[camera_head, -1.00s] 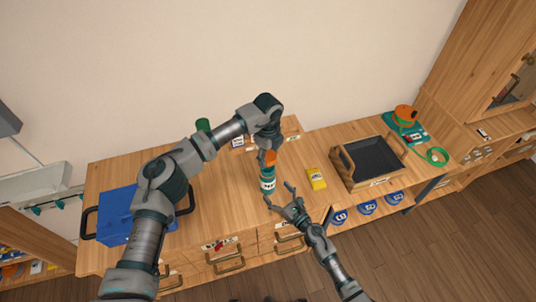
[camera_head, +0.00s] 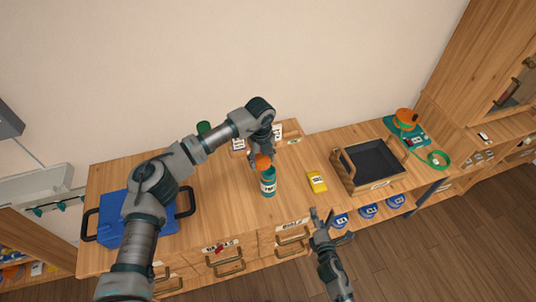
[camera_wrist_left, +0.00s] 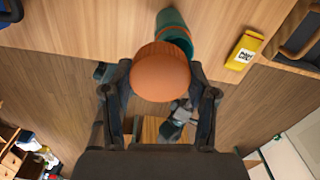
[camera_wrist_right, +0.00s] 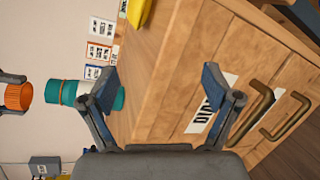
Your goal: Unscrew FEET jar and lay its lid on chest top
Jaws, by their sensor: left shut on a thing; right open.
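The teal jar (camera_head: 268,184) with a white label stands upright on the wooden chest top (camera_head: 225,200); its label is too small to read surely. It also shows in the left wrist view (camera_wrist_left: 176,30) and the right wrist view (camera_wrist_right: 110,98). My left gripper (camera_head: 260,157) is shut on the orange lid (camera_head: 264,163), which also shows in the left wrist view (camera_wrist_left: 160,72). In the right wrist view the lid (camera_wrist_right: 17,96) is clear of the jar, with a gap between them. My right gripper (camera_head: 322,216) is open and empty, in front of the chest, apart from the jar.
A yellow box (camera_head: 317,182) lies right of the jar, and a dark tray with wooden sides (camera_head: 350,170) stands beyond it. A blue box (camera_head: 118,215) is at the left. The chest top left of the jar is bare.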

